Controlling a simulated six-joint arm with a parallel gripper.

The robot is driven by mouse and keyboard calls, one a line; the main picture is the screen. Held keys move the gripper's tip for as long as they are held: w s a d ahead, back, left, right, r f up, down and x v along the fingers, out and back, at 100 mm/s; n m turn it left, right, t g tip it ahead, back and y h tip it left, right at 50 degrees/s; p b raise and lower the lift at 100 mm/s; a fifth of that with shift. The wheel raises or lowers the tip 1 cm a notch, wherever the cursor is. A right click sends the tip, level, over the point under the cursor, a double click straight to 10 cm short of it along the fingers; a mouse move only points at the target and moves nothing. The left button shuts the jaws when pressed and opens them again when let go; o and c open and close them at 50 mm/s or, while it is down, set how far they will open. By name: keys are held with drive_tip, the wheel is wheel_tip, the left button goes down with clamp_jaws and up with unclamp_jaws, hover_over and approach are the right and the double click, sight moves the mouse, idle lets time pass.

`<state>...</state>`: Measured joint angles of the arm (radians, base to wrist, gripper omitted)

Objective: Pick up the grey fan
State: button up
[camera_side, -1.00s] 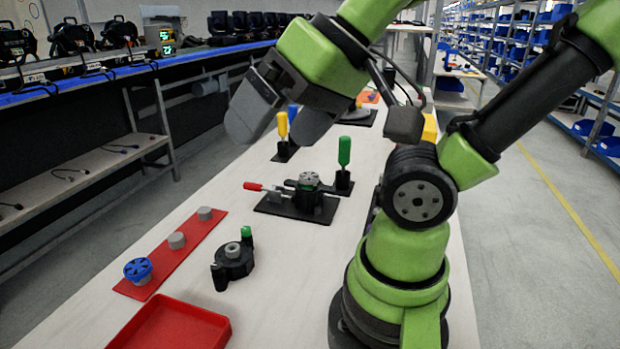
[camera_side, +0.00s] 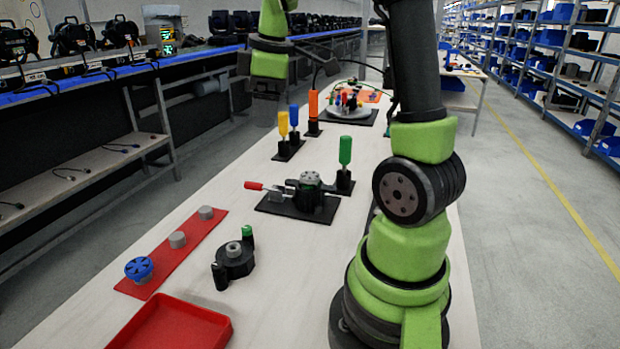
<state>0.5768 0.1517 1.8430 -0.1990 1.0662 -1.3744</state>
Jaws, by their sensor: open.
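A grey, round, fan-like part (camera_side: 311,179) sits on top of a black fixture (camera_side: 275,205) in the middle of the table. A red-handled tool reaches the fixture from the left. My gripper (camera_side: 267,88) is raised high, above and behind the fixture, near the table's left edge in the picture. It points down, its dark fingers are apart, and nothing shows between them. The gripper is well clear of the grey fan.
A blue fan (camera_side: 139,269) and two grey knobs stand on a red strip (camera_side: 206,229) at front left. A black part (camera_side: 234,262) and a red tray (camera_side: 172,324) are nearby. Upright green (camera_side: 345,150), yellow (camera_side: 283,124), blue and orange handles stand around and behind the fixture.

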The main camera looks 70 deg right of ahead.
drive_tip(key=d+f+n+g, duration=0.25)
drive_tip(key=d+f, duration=0.25)
drive_tip(key=d, duration=0.3)
drive_tip(key=n, duration=0.3)
hover_over(309, 175)
drive_tip(key=shift+y, duration=0.4)
drive_tip(key=f, duration=0.9)
drive_tip(key=shift+a+f, duration=0.3)
drive_tip(key=f, duration=0.5)
drive_tip(key=shift+d+f, duration=0.2)
drive_tip(key=shift+f, duration=0.2)
drive_tip(key=c, duration=1)
